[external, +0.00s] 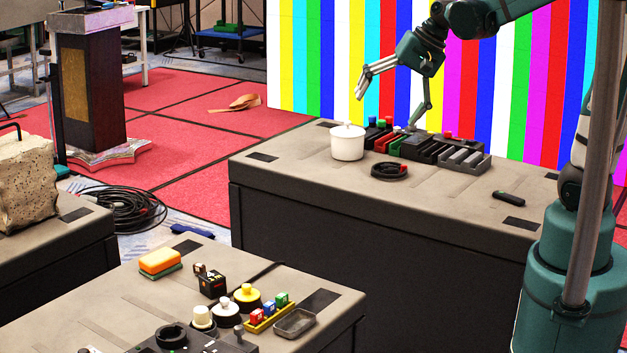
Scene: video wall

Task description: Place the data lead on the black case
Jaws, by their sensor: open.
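My gripper (390,106) is open and empty above the back of the far table, its fingers spread wide over the dark row of items. A black slotted case-like unit (430,150) stands behind and to the right of the coil. Whether this is the black case is hard to tell. The coil lies on the table in front of the unit, not on it.
The white lidded pot (347,144) stands left of the coil. A small dark handheld item (508,198) lies at the right. The front of the far table (300,160) has bare room. A near table holds a sponge (160,261) and several small items.

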